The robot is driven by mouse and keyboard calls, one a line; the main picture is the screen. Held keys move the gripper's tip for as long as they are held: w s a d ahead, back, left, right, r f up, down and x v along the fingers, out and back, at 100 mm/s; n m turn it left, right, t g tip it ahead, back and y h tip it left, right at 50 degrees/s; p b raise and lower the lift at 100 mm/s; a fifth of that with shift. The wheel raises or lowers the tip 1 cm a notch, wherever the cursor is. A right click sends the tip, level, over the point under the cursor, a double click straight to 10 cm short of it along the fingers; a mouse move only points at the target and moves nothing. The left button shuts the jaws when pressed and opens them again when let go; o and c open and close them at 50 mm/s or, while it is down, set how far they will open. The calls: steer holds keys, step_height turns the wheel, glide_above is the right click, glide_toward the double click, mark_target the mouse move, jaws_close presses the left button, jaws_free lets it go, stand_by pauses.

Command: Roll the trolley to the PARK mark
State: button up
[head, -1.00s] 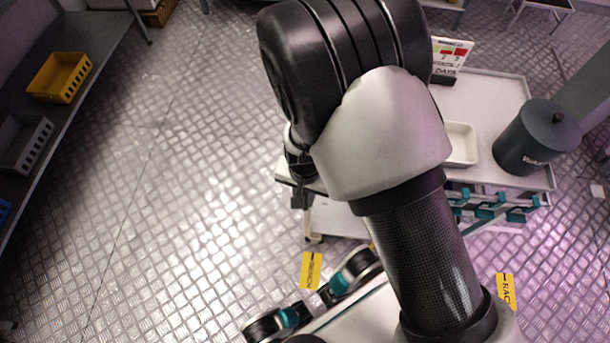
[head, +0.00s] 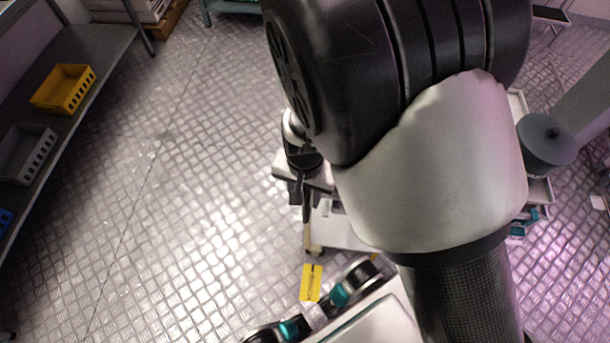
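The trolley (head: 340,230) stands right of centre, largely hidden behind my arm. Its pale lower shelf, a left corner of its top and a strip of its right side show. No mark readable as PARK shows.
A grey shelf bench on the left holds a yellow crate (head: 64,89) and a grey crate (head: 27,153). Open metal-plate floor (head: 170,190) lies between the bench and the trolley. Boxes and racks stand at the far edge.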

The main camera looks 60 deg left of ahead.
step_height(320, 180, up, 9)
steer(key=shift+f+p, duration=0.2)
steer(key=shift+p, duration=0.2)
